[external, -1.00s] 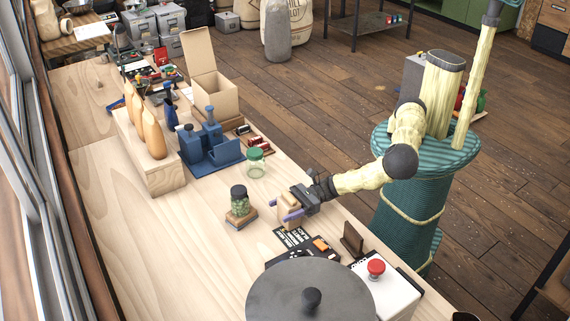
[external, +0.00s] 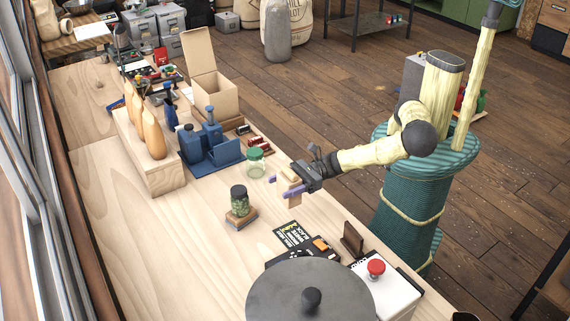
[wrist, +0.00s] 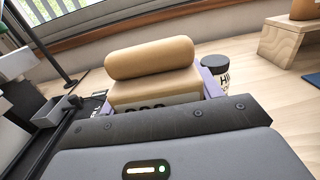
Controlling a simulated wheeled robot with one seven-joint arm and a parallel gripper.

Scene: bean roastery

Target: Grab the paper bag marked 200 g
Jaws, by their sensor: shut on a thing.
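A tan paper bag with a rolled top (external: 290,173) is between the purple fingers of my gripper (external: 283,186), which is shut on it. The bag is held above the light wooden counter near its right edge. In the wrist view the bag (wrist: 150,60) sits upright between the fingers of my gripper (wrist: 158,100). Dark figures on its front look like the top of "200"; the gripper body hides the rest of the label.
A dark-lidded jar of green beans (external: 239,202) stands left of my gripper, and a green-rimmed glass jar (external: 255,162) behind it. A black printed card (external: 291,234) lies in front. Several tan bags (external: 153,135) stand on a wooden riser (external: 165,178). Counter on the left is clear.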

